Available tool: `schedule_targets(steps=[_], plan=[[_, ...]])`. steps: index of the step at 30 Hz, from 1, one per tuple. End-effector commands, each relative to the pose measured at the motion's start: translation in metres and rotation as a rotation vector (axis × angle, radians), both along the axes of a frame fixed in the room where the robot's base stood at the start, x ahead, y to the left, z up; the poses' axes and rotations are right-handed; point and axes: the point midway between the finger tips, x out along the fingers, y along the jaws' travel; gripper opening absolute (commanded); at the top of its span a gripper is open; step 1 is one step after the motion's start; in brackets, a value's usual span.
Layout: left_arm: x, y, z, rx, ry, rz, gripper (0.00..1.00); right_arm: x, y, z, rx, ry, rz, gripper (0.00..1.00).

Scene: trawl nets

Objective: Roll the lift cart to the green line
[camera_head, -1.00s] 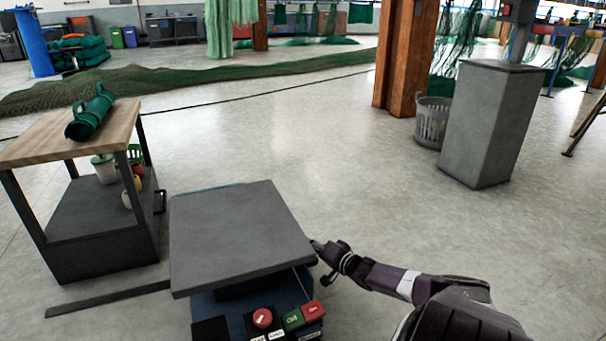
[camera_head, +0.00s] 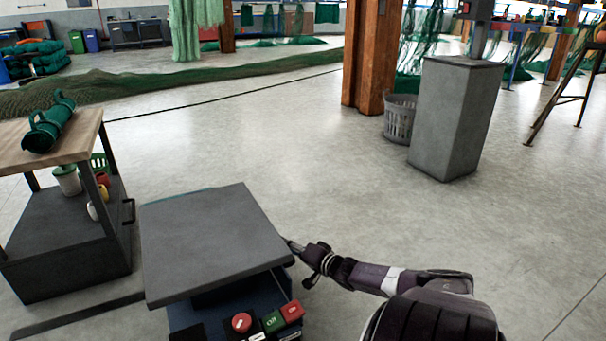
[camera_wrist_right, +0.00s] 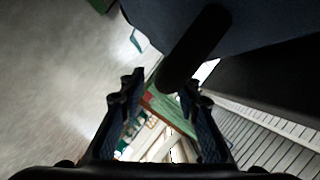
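The lift cart has a flat grey platform (camera_head: 210,240) over a blue base, at the bottom of the head view, with red and green buttons at its near side. A thin teal edge (camera_head: 180,195) shows along the platform's far side; I cannot tell whether it belongs to the cart. My right gripper (camera_head: 291,247) is at the platform's right side. In the right wrist view its fingers (camera_wrist_right: 160,85) are apart, with a dark rounded bar (camera_wrist_right: 195,50) reaching between or just before the tips; contact is unclear. No green floor line is clearly seen. My left gripper is out of view.
A wooden-topped workbench (camera_head: 75,150) with a green roll (camera_head: 50,122) stands close left of the cart. Ahead, a grey pedestal (camera_head: 455,118), a grey basket (camera_head: 400,118) and a wooden post (camera_head: 370,60) stand at right. The middle floor is clear up to a dark line and green netting.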

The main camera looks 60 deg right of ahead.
Motion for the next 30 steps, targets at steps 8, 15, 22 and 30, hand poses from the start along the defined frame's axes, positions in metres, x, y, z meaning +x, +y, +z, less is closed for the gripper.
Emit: schedule_targets(steps=[8,15,22,30], plan=[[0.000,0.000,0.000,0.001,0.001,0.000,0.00,-0.032,0.007,0.006,0.001,0.003,0.001,0.30],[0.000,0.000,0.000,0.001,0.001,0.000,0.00,-0.060,0.013,0.012,0.001,0.004,0.000,0.30],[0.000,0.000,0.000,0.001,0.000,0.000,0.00,-0.084,0.019,0.019,0.001,0.003,-0.001,0.30],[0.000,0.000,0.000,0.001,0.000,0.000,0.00,-0.097,0.021,0.022,-0.001,0.001,-0.002,0.30]])
